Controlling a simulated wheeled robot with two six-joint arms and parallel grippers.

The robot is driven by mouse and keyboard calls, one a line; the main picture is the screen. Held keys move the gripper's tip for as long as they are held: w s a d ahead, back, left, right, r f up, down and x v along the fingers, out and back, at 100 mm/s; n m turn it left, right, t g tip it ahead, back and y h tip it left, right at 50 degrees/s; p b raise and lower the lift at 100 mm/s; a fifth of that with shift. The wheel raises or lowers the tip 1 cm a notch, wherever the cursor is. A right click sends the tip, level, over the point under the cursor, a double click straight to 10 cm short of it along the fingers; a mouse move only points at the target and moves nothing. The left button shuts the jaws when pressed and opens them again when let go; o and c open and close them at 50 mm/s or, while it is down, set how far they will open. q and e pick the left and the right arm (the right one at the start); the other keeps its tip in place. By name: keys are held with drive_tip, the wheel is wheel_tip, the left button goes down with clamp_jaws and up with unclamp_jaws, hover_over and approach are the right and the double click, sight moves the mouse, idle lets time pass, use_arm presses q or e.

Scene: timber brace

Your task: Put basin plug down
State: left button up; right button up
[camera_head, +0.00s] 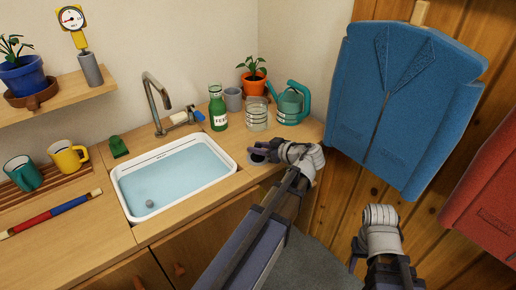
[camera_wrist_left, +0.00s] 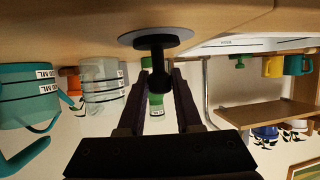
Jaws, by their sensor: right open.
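The basin plug is a dark round disc with a pale rim, a stem and a black knob. In the left wrist view the plug (camera_wrist_left: 157,42) has its disc at the wooden counter, and its knob is between the fingertips of my left gripper (camera_wrist_left: 160,82). The fingers look closed on the knob. In the head view my left gripper (camera_head: 264,150) is low over the counter right of the basin, partly covering the plug (camera_head: 257,158). I cannot tell whether the disc touches the wood. My right gripper (camera_head: 382,266) is open and empty, away from the counter.
The white basin (camera_head: 228,163) holds water and a small grey round thing (camera_head: 150,203). Behind the plug stand a green bottle (camera_head: 217,108), a glass jar (camera_head: 257,115) and a teal watering can (camera_head: 290,103). A blue jacket (camera_head: 400,100) hangs at right.

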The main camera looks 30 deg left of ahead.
use_arm(q)
drive_tip(key=o, duration=0.4)
drive_tip(key=shift+c, duration=0.2)
drive_tip(key=shift+d+r+p, duration=0.2)
drive_tip(key=shift+r+p, duration=0.15)
drive_tip(key=shift+r, duration=0.05)
drive_tip(key=p+v, duration=0.4)
drive_tip(key=v, duration=0.6)
drive_tip(key=s+d+f+m+g+h, duration=0.1)
drive_tip(key=s+d+f+m+h, duration=0.5)
drive_tip(key=d+m, duration=0.3)
drive_tip(key=s+d+f+m+g+h, duration=0.2)
drive_tip(key=s+d+f+m+h, duration=0.3)
drive_tip(key=d+m, duration=0.5)
drive_tip(key=s+d+f, duration=0.2)
drive_tip(key=s, duration=0.1)
drive_tip(key=shift+s+h, duration=0.2)
drive_tip(key=shift+h, duration=0.2)
drive_tip(key=shift+f, duration=0.1)
wheel_tip(320, 180, up, 14)
drive_tip(key=p, duration=1.3)
drive_tip(key=shift+f+p, duration=0.2)
drive_tip(key=shift+p, duration=0.2)
